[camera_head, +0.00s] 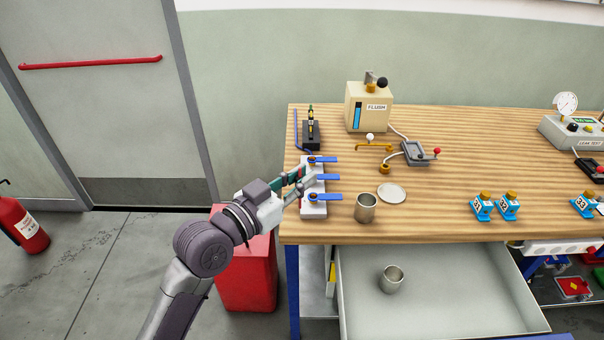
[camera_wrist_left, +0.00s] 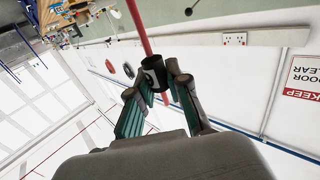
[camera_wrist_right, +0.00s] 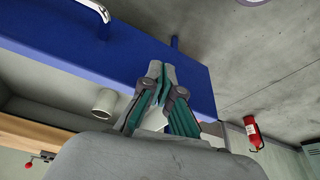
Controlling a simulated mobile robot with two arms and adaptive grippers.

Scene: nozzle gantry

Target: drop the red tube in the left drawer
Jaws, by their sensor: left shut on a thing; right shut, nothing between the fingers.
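The red tube (camera_wrist_left: 138,28) has a black collar (camera_wrist_left: 154,72) and shows in the left wrist view between my left fingers. My left gripper (camera_head: 306,181) is shut on it, above the left end of the bench in the head view; the tube is mostly hidden there. The open drawer (camera_head: 450,315) under the bench's left part has pale inner walls and holds a metal cup (camera_head: 391,280). The gripper is up and left of this drawer. My right gripper (camera_wrist_right: 160,80) is shut and empty by the drawer's blue front (camera_wrist_right: 110,50); it is out of the head view.
A white block with blue levers (camera_head: 314,205) is right beside my left gripper. Another metal cup (camera_head: 365,208) and a round lid (camera_head: 392,193) stand nearby. A red bin (camera_head: 249,280) is below the arm. The drawer floor around its cup is clear.

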